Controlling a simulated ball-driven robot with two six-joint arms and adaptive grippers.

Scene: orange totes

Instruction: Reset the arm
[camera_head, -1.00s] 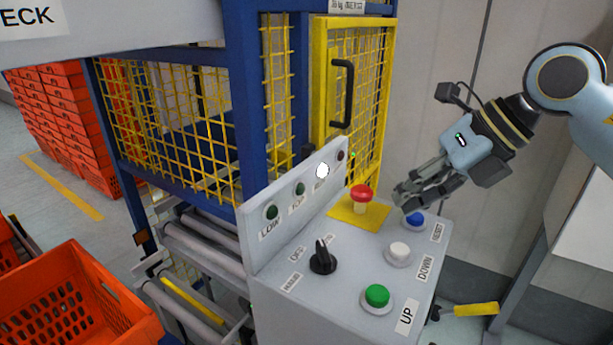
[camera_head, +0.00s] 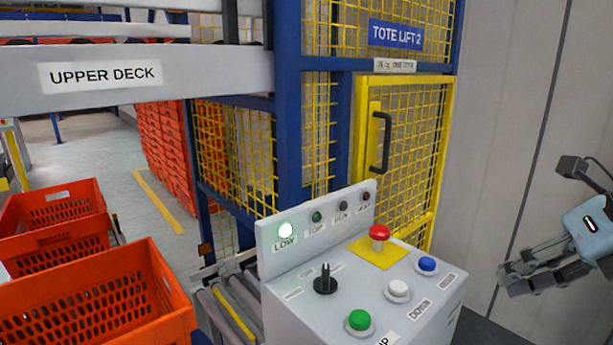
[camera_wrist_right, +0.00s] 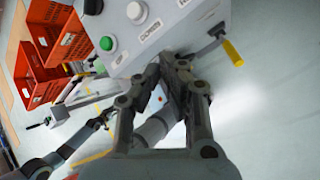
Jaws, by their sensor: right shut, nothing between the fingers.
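My right gripper (camera_head: 506,281) is at the right of the head view, to the right of the grey control box (camera_head: 310,318) and apart from it. Its fingers are shut with nothing between them. In the right wrist view the closed fingers (camera_wrist_right: 172,66) point toward the box's side. The box carries a red mushroom button (camera_head: 379,235) on a yellow plate, a blue button (camera_head: 427,264), a white button (camera_head: 398,289), a green button (camera_head: 360,320) and a black selector knob (camera_head: 325,279). The LOW lamp (camera_head: 286,230) is lit white.
The tote lift has a yellow mesh door (camera_head: 410,150) behind the box. Orange totes (camera_head: 150,262) stand at the left by a roller conveyor (camera_head: 240,312). An upper deck beam (camera_head: 200,72) crosses the upper left. A plain wall (camera_head: 520,130) is at the right.

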